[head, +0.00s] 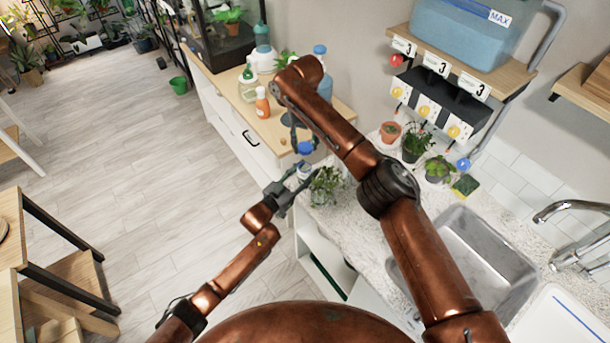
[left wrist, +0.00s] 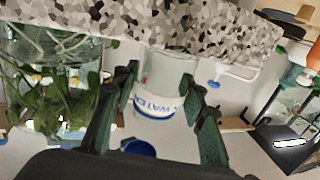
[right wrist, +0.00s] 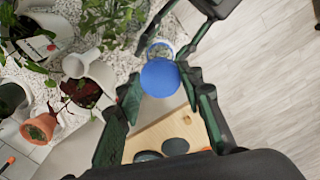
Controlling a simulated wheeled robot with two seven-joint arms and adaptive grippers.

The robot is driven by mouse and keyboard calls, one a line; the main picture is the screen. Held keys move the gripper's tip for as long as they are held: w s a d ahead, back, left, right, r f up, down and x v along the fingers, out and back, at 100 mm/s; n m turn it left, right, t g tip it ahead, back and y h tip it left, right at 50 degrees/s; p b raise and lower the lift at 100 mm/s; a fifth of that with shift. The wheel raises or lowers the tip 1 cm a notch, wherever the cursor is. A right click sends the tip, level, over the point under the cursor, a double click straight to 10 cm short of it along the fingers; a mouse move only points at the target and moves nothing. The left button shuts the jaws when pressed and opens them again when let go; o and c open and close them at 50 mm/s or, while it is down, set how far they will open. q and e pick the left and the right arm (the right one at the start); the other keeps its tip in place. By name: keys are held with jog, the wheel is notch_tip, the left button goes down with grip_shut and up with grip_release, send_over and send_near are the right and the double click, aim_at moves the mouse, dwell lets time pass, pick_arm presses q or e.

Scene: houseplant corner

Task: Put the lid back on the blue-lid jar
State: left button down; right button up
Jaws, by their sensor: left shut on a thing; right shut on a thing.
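The jar (head: 304,172) is clear with a white label band and is held beside the counter's front edge. My left gripper (head: 288,188) is shut on it; the left wrist view shows the jar (left wrist: 165,75) between the fingers (left wrist: 158,108). The round blue lid (head: 305,148) is just above the jar in the head view. My right gripper (head: 298,142) is shut on the lid, which shows between its fingertips in the right wrist view (right wrist: 160,77). The jar's rim (right wrist: 160,47) shows partly behind the lid there. The lid appears apart from the jar.
Potted plants (head: 415,143) stand on the speckled counter (head: 345,215), and a leafy plant (head: 325,185) is close beside the jar. A sink (head: 480,265) is at right. Bottles (head: 262,103) stand on the wooden cabinet top behind.

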aim_at(305, 154)
jog(key=shift+f, duration=0.15)
jog(key=shift+s+f, duration=0.1)
jog(key=shift+f, duration=2.25)
jog(key=shift+f, duration=0.9)
jog(key=shift+f, duration=0.6)
